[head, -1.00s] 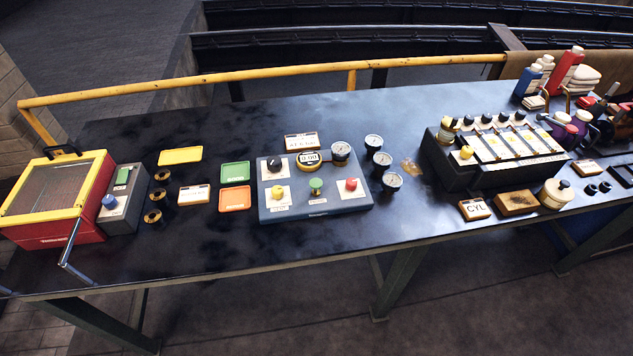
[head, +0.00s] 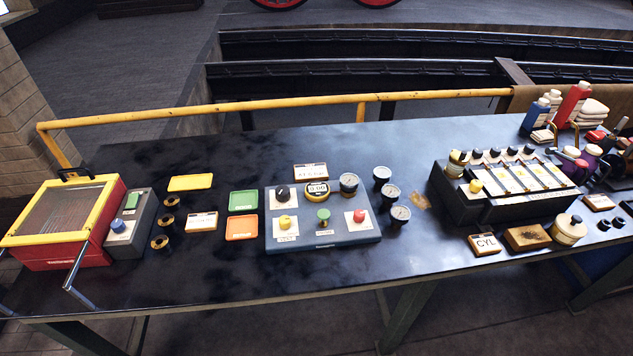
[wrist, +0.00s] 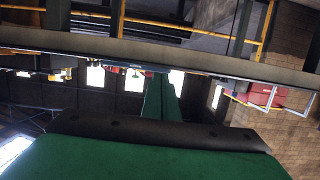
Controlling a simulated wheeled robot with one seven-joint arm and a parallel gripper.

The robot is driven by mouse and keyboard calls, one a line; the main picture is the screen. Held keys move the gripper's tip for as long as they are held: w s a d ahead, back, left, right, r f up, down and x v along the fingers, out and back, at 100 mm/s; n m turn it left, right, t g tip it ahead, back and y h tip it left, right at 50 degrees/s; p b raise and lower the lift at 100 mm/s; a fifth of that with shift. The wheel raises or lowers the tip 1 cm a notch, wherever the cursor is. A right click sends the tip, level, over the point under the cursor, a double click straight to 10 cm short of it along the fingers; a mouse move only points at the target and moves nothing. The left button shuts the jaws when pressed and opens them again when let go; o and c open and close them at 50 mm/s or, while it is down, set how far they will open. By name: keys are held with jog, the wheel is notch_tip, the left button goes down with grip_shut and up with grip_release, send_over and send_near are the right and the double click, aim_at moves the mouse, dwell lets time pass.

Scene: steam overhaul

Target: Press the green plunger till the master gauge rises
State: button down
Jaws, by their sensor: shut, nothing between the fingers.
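The green plunger (head: 323,214) stands upright in the front middle of a blue-grey panel (head: 330,240) on the bench. Nothing touches the plunger in the head view.
The panel also carries a black knob (head: 282,192), a yellow knob (head: 285,222) and a red button (head: 359,216). Loose gauges (head: 390,191) stand to its right, with green (head: 243,201) and orange (head: 241,228) trays to its left. A yellow rail (head: 280,105) runs behind the bench.

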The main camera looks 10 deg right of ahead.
jog(key=shift+w, duration=0.1)
jog(key=w+d+r+m+h, duration=0.1)
jog(key=w+d, duration=0.2)
jog(key=w, duration=0.8)
jog(key=w+d+r, duration=0.1)
jog(key=w+d, duration=0.1)
jog(key=w, duration=0.8)
jog(key=w+d+r, duration=0.2)
jog(key=w+r, duration=0.5)
jog(key=w+d+r+n+y, duration=0.1)
jog(key=w+d+r, duration=0.2)
jog(key=w+r, duration=0.3)
jog(key=shift+w+r, duration=0.35)
jog(key=shift+w, duration=0.2)
jog(key=shift+s+d, duration=0.1)
jog(key=shift+d, duration=0.1)
